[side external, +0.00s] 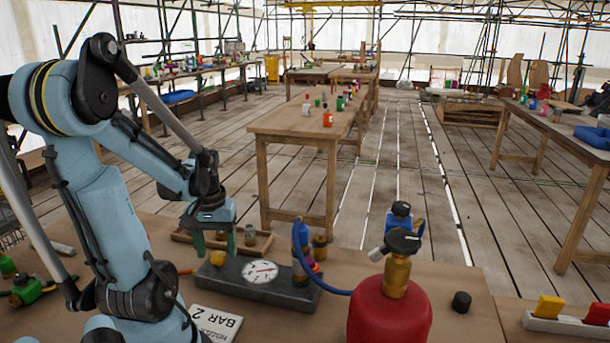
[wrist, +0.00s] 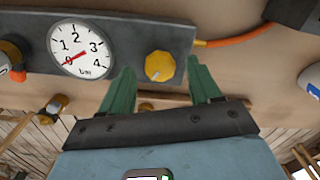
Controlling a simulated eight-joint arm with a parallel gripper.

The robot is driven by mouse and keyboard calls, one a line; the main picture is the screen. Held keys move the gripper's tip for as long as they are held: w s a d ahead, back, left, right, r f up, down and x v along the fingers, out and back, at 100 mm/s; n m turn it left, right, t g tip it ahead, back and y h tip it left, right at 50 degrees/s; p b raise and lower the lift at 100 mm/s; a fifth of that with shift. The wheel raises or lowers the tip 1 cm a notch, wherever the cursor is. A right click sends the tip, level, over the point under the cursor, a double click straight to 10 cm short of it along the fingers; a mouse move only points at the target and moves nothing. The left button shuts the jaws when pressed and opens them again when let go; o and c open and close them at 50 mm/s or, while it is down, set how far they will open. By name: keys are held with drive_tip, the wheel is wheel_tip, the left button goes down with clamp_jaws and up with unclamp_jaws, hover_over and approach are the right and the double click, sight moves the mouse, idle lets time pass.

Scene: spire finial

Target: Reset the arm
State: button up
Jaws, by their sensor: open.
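My gripper (side external: 214,246) is open and empty, pointing down just above the left end of a dark grey gauge panel (side external: 284,290). In the wrist view its two green fingers (wrist: 162,82) are spread wide. A yellow knob (wrist: 158,66) on the panel shows between the fingertips, with a visible gap on each side. The knob also shows just below the fingers in the side view (side external: 217,258). A round white dial (wrist: 80,51), marked up to 4 bar, sits beside the knob; its red needle points near 0.
A red gas cylinder (side external: 389,311) with a brass valve stands right of the panel, a blue hose (side external: 325,286) running from it. A white card (side external: 215,323) reading "BAR 2" lies in front. A wooden tray (side external: 181,237) with small fittings lies behind. A black cap (side external: 461,301) sits far right.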

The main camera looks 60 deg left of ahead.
drive_tip(key=shift+f, duration=0.4)
drive_tip(key=shift+r, duration=0.1)
drive_tip(key=shift+r, duration=5.8)
wheel_tip(320, 180, down, 12)
drive_tip(key=shift+r, duration=0.2)
drive_tip(key=shift+f, duration=0.15)
drive_tip(key=m, duration=0.5)
drive_tip(key=shift+m, duration=0.3)
drive_tip(key=m, duration=0.6)
